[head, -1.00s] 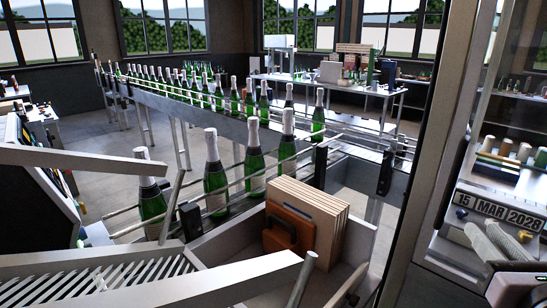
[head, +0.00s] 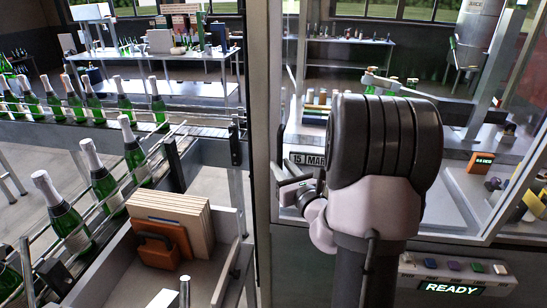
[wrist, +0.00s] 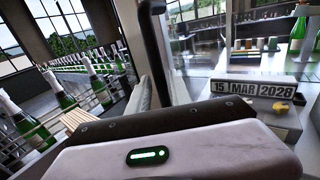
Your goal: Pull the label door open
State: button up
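The label door appears to be the glass panel (head: 335,65) on the cabinet at right, beside a tall grey post (head: 262,120); whether it is ajar is unclear. In the wrist view a dark upright bar (wrist: 157,55), which looks like a door handle, stands just beyond the grey gripper body. Glass (wrist: 200,45) lies to its right. My gripper (head: 297,188) is close to the left side of the glass in the head view, partly hidden by my large dark wrist. The fingertips do not show clearly, so contact with the handle cannot be told.
A date block (wrist: 252,88) reading 15 MAR 2028 sits behind the glass. Green bottles (head: 68,220) line a conveyor at left. A bin (head: 225,255) holds wooden boards (head: 180,210). A display (head: 450,288) at lower right reads READY.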

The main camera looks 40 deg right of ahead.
jog(key=shift+x, duration=1)
grip_shut()
dwell(0.7)
